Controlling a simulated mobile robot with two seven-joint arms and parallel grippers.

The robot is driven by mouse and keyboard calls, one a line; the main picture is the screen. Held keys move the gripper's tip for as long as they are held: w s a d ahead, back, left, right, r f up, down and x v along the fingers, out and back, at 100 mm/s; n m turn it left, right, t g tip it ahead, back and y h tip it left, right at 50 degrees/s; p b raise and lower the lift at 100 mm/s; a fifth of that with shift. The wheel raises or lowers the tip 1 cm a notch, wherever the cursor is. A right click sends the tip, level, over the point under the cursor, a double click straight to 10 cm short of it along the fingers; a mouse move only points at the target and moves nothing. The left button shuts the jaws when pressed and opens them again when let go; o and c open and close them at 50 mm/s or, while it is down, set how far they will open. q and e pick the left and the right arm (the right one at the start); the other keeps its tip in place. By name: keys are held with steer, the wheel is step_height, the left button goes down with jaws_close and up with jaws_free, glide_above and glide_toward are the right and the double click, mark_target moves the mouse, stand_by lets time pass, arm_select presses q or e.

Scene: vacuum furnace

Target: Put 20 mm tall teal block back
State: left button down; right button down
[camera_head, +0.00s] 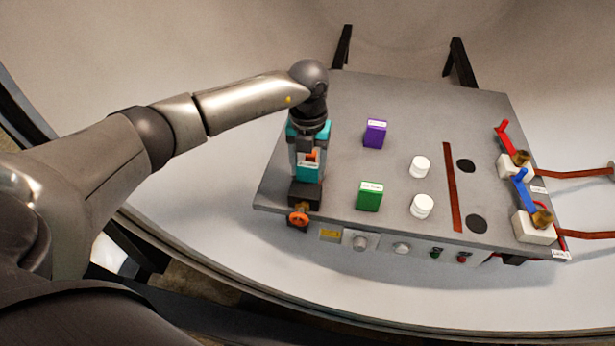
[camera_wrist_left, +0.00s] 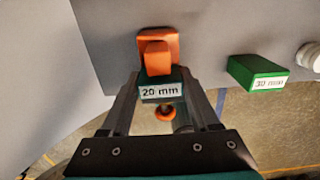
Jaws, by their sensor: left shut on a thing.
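The teal block (camera_head: 309,173), with a white label, is at the left side of the grey table. In the left wrist view its label reads 20 mm, and the block (camera_wrist_left: 160,93) sits between the two fingers. My left gripper (camera_head: 307,168) points down and is shut on it. An orange piece (camera_wrist_left: 158,55) is right against or just beyond the block. Whether the block's underside touches the table is hidden. My right gripper is not in view.
The grey table (camera_head: 400,100) carries a purple block (camera_head: 375,133), a green block (camera_head: 369,196) and two white cylinders (camera_head: 420,166). A dark fixture with an orange knob (camera_head: 298,217) is at the near left edge. Red (camera_head: 508,138) and blue (camera_head: 523,190) levers stand at right.

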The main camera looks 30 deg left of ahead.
mark_target(309, 163)
arm_select(q)
steer(key=shift+w+r+p, duration=0.2)
steer(key=shift+r+p, duration=0.55)
steer(key=shift+r, duration=0.25)
steer(key=shift+w+r+p, duration=0.15)
steer(key=shift+r+p, duration=0.6)
steer(key=shift+r, duration=0.2)
steer(key=shift+s+r+p, duration=0.2)
steer(key=shift+r+p, duration=0.55)
steer(key=shift+r, duration=0.05)
